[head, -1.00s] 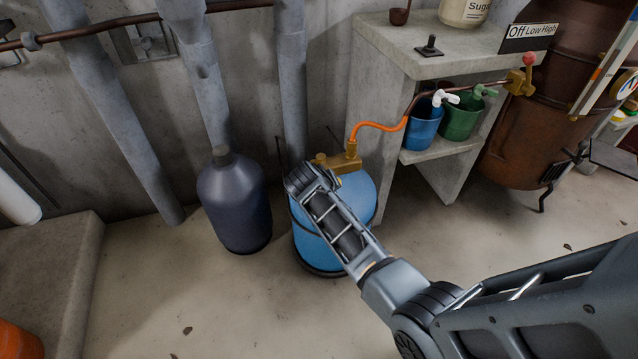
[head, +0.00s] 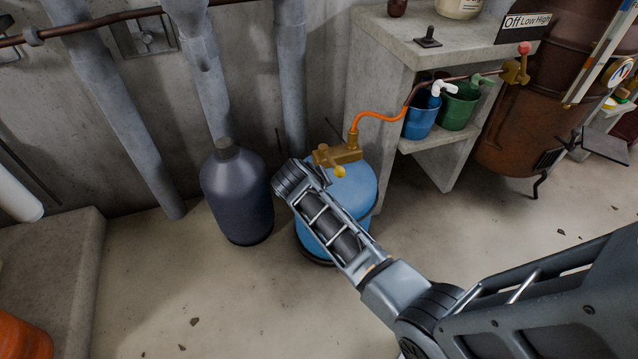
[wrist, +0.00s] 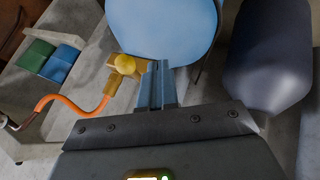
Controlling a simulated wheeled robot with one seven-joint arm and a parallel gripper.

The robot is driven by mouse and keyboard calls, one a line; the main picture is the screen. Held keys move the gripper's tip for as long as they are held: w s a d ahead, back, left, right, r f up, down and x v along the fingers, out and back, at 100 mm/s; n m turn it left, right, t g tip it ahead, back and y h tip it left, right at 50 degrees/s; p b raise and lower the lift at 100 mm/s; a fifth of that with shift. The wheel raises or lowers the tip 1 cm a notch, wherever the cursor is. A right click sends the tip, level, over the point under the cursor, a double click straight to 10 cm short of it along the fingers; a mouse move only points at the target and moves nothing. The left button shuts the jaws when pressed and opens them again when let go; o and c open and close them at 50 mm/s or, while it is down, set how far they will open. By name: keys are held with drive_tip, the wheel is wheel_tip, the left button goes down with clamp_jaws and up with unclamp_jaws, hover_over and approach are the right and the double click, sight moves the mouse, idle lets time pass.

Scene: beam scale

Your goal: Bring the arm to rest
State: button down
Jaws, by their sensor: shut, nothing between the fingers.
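My arm reaches from the lower right of the head view towards a blue gas tank (head: 352,190). In the wrist view my gripper (wrist: 158,68) is shut and empty. Its fingertips show close to the brass valve (wrist: 125,65) and in front of the blue tank (wrist: 165,25); I cannot tell whether they touch anything. In the head view the fingers are hidden behind my wrist. The brass valve (head: 338,155) with its yellow knob sits on top of the tank, and an orange hose (head: 380,117) runs from it.
A dark bottle (head: 237,195) stands left of the tank. A concrete shelf (head: 385,60) at the right holds a blue bucket (head: 421,120) and a green bucket (head: 458,108). A rusty boiler (head: 520,130) stands further right. Pipes run along the wall.

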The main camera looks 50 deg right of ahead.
drive_tip(key=p+v, duration=0.1)
drive_tip(key=v, duration=0.5)
drive_tip(key=shift+s, duration=0.2)
drive_tip(key=shift+r, duration=0.1)
drive_tip(key=s+a+r+n+t+y+p, duration=0.2)
drive_tip(key=s+a+r+n+t+p, duration=0.15)
drive_tip(key=s+a, duration=0.5)
drive_tip(key=s+a+r+n+t+y+p, duration=0.2)
drive_tip(key=s+a+t, duration=0.25)
drive_tip(key=s, duration=0.65)
drive_tip(key=s+a+r+t+y+p, duration=0.1)
drive_tip(key=s+a+r, duration=0.2)
drive_tip(key=r, duration=0.5)
drive_tip(key=s+a+r+t+y+p, duration=0.1)
drive_tip(key=s+a+r+t+p, duration=0.1)
drive_tip(key=s+r, duration=0.4)
drive_tip(key=s+a+r+t+y+p, duration=0.1)
drive_tip(key=s+a+r, duration=0.3)
drive_tip(key=r, duration=0.7)
drive_tip(key=shift+s+y+p, duration=0.3)
drive_tip(key=shift+s+p, duration=0.05)
drive_tip(key=shift+s, duration=0.35)
drive_tip(key=shift+r+n, duration=0.1)
drive_tip(key=shift+n, duration=0.15)
